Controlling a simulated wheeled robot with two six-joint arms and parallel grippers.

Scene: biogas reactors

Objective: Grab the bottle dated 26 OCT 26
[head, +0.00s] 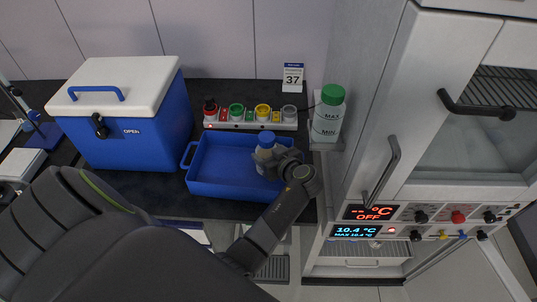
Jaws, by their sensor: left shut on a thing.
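A small bottle with a blue cap (266,139) stands upright over the right part of a blue tray (215,192). My left gripper (272,158) is shut on this bottle, around its body just below the cap. The gripper hides much of the bottle, and no date can be read on it. I cannot tell whether the bottle touches the tray floor. My right gripper is not in view.
A blue cooler box (130,140) with a white lid stands at the left. Behind the tray is a strip with coloured round parts (250,115) and a "37" sign (292,77). A green-capped bottle (328,118) stands to the right, beside a white cabinet (440,130).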

